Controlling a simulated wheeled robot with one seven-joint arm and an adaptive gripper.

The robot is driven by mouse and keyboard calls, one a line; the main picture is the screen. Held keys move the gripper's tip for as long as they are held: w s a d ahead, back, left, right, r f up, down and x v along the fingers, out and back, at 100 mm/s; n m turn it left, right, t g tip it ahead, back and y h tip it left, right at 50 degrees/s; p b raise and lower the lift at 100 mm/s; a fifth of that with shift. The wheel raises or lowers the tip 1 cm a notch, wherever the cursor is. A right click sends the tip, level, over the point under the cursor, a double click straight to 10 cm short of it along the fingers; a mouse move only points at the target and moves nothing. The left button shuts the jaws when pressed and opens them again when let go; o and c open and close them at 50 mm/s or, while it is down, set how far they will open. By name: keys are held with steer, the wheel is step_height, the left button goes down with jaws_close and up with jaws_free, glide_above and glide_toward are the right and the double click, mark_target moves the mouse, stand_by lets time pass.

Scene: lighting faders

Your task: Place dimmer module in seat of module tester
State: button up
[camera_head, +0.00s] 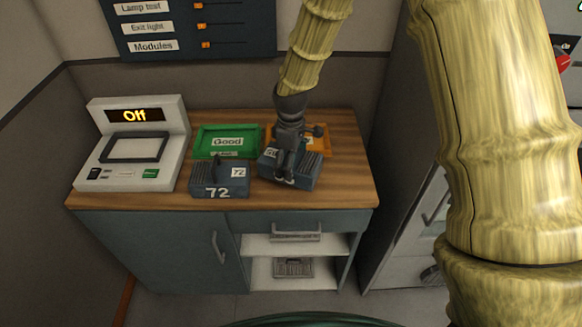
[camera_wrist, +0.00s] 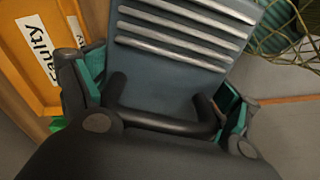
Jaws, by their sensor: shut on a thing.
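My gripper (camera_head: 286,172) is shut on a blue-grey dimmer module (camera_head: 301,176) at the right of the cabinet top. In the wrist view the module (camera_wrist: 165,75) shows pale ribs and a dark handle between my fingers (camera_wrist: 160,110). Its label is mostly hidden; I cannot tell whether it touches the wood. A second module (camera_head: 219,181), marked 72, stands left of it. The module tester (camera_head: 176,125), a pale console, stands at the left. Its display (camera_head: 135,115) reads "Off", and its recessed dark-framed seat (camera_head: 134,147) looks empty.
A green tray (camera_head: 199,148) labelled "Good" lies behind the modules. An orange tray (camera_head: 325,149), labelled "Faulty" in the wrist view (camera_wrist: 43,62), is partly behind my gripper. A fader panel (camera_head: 233,14) hangs above. The wooden top (camera_head: 350,182) is bare at the right edge.

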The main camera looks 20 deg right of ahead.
steer(key=shift+w+f+p, duration=0.1)
steer(key=shift+f+p, duration=0.45)
steer(key=shift+f, duration=1.15)
steer(key=o, duration=1.5)
steer(key=shift+f, duration=0.15)
